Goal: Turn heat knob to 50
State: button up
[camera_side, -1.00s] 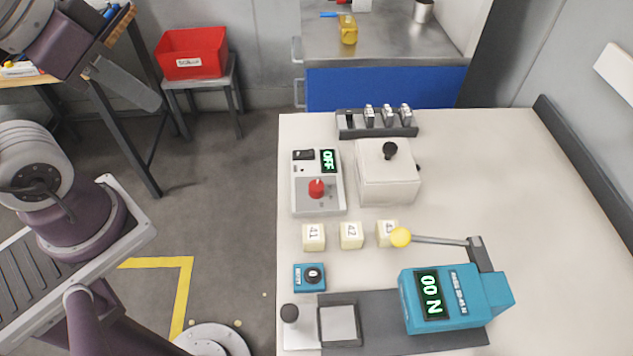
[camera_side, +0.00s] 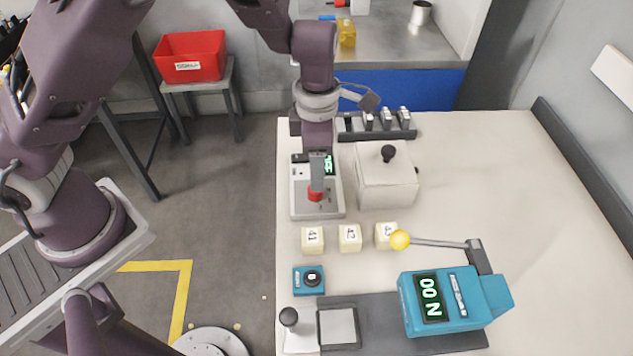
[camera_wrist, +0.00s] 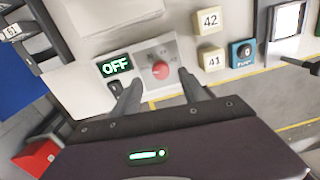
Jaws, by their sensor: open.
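The heat knob is a red dial (camera_side: 315,195) on a grey-white control box (camera_side: 302,211) near the left edge of the white table. In the wrist view the red knob (camera_wrist: 160,69) lies beyond and between my fingertips, with a small white mark near it. The box's display (camera_wrist: 115,66) reads OFF in the wrist view; in the side view my gripper partly covers it. My gripper (camera_side: 317,188) points down above the box, close to the knob; in the wrist view my gripper (camera_wrist: 160,86) is open with its fingers apart. I cannot tell whether it touches the knob.
A white lidded box (camera_side: 388,184) with a black knob stands right beside the control box. Numbered cream blocks (camera_side: 350,239), a teal dial unit (camera_side: 309,280) and a teal press (camera_side: 450,300) with a yellow-ended lever stand nearer. A rack (camera_side: 376,127) is behind. The table's right side is clear.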

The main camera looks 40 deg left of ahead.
aim_at(313, 196)
notch_tip(313, 196, down, 5)
jog(key=shift+s+f, duration=0.1)
jog(key=shift+f, duration=0.1)
jog(key=shift+c, duration=0.2)
grip_shut()
